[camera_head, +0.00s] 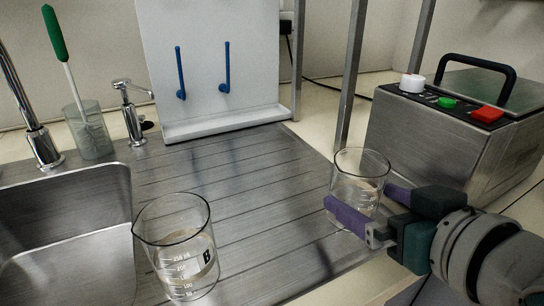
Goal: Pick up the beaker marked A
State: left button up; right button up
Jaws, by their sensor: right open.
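A clear glass beaker (359,170) stands upright on the right side of the grooved metal drainboard; no letter shows on its visible side. My right gripper (364,200) is open around its lower part, one purple finger in front of the glass and the other at its right, behind. I cannot tell whether the fingers touch the glass. A second clear beaker (178,250), marked B with a graduated scale, stands at the front left of the drainboard. My left gripper is not in view.
A metal sink (65,235) with a tap (30,115) lies at the left. A glass with a green-handled brush (88,130) stands behind it. A white board with blue hooks (212,60) stands at the back. A metal machine (455,130) is close behind my right gripper.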

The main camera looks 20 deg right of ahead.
jog(key=b+x, duration=0.1)
jog(key=x, duration=0.5)
jog(key=shift+w+f, duration=0.1)
jog(key=shift+w, duration=0.05)
jog(key=shift+a, duration=0.1)
jog(key=c, duration=1.2)
